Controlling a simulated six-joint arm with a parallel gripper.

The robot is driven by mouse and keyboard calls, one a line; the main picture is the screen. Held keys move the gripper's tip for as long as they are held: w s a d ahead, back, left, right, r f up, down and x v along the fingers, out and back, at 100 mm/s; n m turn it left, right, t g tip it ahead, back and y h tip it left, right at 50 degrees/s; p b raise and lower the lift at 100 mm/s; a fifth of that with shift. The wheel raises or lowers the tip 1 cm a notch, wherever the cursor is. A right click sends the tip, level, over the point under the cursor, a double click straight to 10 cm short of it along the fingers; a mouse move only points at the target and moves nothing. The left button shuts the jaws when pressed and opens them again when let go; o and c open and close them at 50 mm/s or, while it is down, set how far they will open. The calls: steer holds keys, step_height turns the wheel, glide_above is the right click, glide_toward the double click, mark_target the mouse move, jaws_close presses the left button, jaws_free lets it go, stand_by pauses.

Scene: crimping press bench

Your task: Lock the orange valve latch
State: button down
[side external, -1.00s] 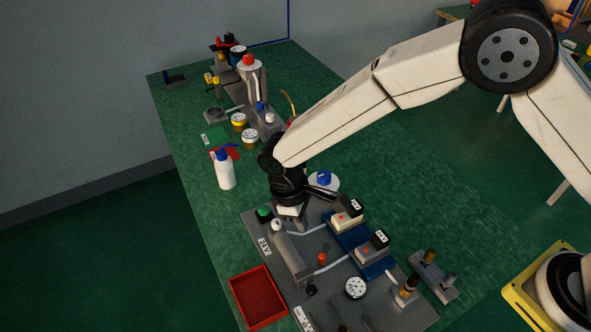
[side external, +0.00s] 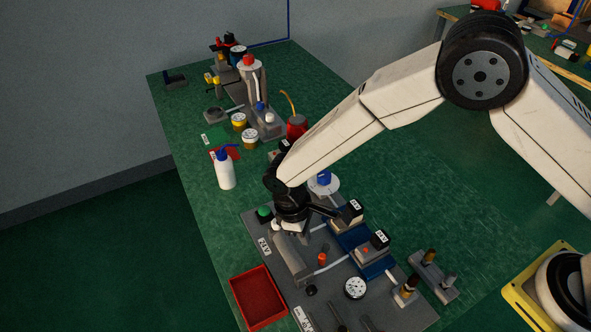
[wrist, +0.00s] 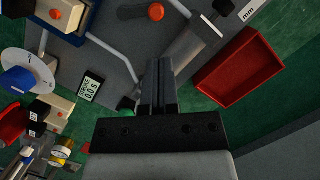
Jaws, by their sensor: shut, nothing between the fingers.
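The orange valve latch (side external: 322,260) is a small upright orange piece on the grey fixture plate, right of the grey cylinder in the side view. In the side view my wrist covers the cylinder's far end and the fingertips are hard to make out.
The grey cylinder (side external: 294,260) lies close to my gripper. A red tray (side external: 258,297) stands left of the plate. Boxy units on a blue base (side external: 349,237) and a round white gauge (side external: 355,288) flank the latch. A white bottle (side external: 225,170) stands farther back.

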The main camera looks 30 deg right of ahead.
mark_target(323, 255)
steer(key=shift+x, duration=3)
steer(key=shift+s+d+n, duration=0.15)
steer(key=shift+s+n, duration=0.4)
steer(key=shift+n, duration=0.55)
steer(key=shift+s+d+n+t+h, duration=0.15)
steer(key=shift+s+n+t, duration=0.1)
steer(key=shift+n, duration=0.35)
steer(key=shift+s+d+n+t+h, duration=0.15)
steer(key=shift+s+n+t, duration=0.1)
steer(key=shift+n, duration=0.35)
steer(key=n, duration=0.2)
steer(key=s+d+n+t, duration=0.1)
steer(key=n, duration=0.1)
steer(key=shift+s+d, duration=0.15)
steer(key=shift+d, duration=0.1)
steer(key=shift+w+a, duration=0.15)
steer(key=shift+w, duration=0.6)
steer(key=shift+r, duration=0.1)
